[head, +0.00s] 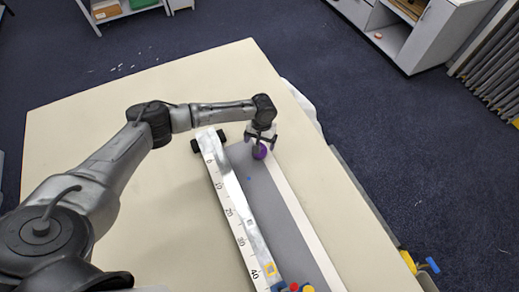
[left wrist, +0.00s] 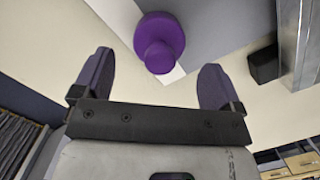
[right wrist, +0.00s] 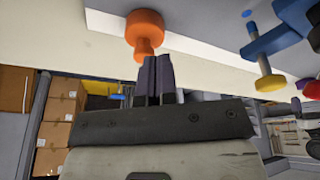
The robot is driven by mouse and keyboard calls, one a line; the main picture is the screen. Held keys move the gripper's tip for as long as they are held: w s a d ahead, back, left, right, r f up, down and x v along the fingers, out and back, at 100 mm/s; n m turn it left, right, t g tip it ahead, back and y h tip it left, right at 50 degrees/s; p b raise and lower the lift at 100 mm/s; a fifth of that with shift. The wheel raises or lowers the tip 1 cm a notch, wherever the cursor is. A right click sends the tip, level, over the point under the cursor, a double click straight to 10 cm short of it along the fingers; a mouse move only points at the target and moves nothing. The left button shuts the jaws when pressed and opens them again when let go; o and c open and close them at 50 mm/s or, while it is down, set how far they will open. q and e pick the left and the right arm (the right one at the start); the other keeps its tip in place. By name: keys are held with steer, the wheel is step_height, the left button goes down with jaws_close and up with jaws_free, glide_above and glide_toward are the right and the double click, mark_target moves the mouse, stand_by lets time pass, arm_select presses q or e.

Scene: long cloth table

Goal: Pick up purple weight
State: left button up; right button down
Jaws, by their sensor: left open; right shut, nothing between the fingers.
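The purple weight (head: 260,153) is at the far end of the grey strip on the table, directly under my left gripper (head: 262,138). In the left wrist view the purple weight (left wrist: 160,30) shows a round disc and a smaller knob. The open left fingers (left wrist: 157,61) are either side of the knob in the picture, with gaps on both sides. I see no contact, and how deep the knob sits between them is unclear. My right gripper (right wrist: 159,58) is shut and empty, its tips close to the knob of an orange weight (right wrist: 145,27).
A long numbered beam (head: 236,205) lies along the grey strip (head: 265,200), just left of the purple weight in the head view. Red (head: 294,286) and yellow (head: 308,289) pieces are at its near end. The table's left side (head: 80,125) is clear.

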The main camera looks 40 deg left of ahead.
mark_target(263, 154)
arm_select(q)
steer(key=shift+s+d+f, duration=0.1)
steer(key=shift+s+f, duration=0.1)
steer(key=shift+f, duration=0.8)
steer(key=shift+s+d+f, duration=0.1)
steer(key=shift+s+f, duration=0.1)
steer(key=shift+f, duration=0.75)
steer(key=shift+c, duration=0.4)
steer(key=c, duration=1.3)
steer(key=shift+r, duration=0.1)
steer(key=shift+c, duration=0.9)
steer(key=shift+r, duration=0.15)
